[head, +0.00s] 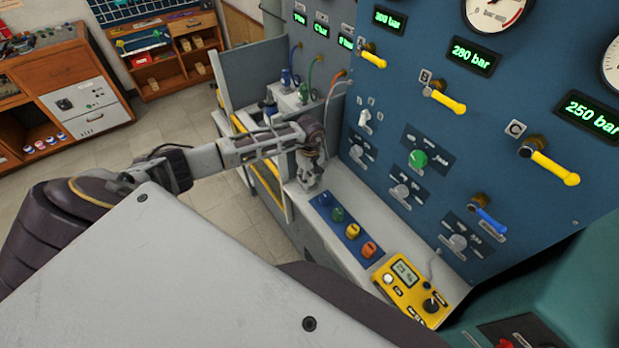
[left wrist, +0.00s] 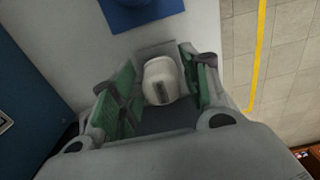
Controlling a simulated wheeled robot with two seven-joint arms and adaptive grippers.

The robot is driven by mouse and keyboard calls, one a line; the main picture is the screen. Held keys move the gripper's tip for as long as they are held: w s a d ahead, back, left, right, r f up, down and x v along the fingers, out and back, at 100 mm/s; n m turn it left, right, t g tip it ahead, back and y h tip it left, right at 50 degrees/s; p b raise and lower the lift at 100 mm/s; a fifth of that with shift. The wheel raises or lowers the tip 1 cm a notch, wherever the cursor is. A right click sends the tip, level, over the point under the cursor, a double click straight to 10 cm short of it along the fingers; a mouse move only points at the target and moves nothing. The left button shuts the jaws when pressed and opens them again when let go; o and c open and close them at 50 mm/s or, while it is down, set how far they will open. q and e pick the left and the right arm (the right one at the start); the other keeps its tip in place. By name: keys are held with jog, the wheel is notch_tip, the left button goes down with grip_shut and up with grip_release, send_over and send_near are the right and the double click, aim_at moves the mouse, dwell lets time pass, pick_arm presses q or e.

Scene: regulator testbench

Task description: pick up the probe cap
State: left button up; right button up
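My left gripper (head: 312,178) points down at the white bench top, at the far end of the row of coloured knobs. In the left wrist view my left gripper (left wrist: 161,82) has its green-padded fingers apart, one on each side of a small off-white rounded piece (left wrist: 160,82) with a dark grey slot. This piece looks like the probe cap and sits between the fingers; I cannot tell whether a pad touches it. In the head view the gripper hides it. My right gripper is not in view.
A blue plate (head: 346,229) with blue, green, yellow and orange knobs lies on the bench nearby. A yellow handheld device (head: 411,291) sits closer to me. The blue gauge panel (head: 400,120) with yellow levers rises along the bench's right side. Open floor (head: 225,215) lies to the left.

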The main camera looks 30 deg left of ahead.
aim_at(310, 175)
pick_arm(q)
jog(key=c, duration=0.7)
jog(key=shift+o, duration=0.2)
jog(key=shift+r, duration=0.15)
notch_tip(310, 175, up, 8)
jog(key=shift+f+b, duration=0.1)
jog(key=shift+b, duration=0.85)
jog(key=shift+r, duration=1)
jog(key=shift+d, duration=0.1)
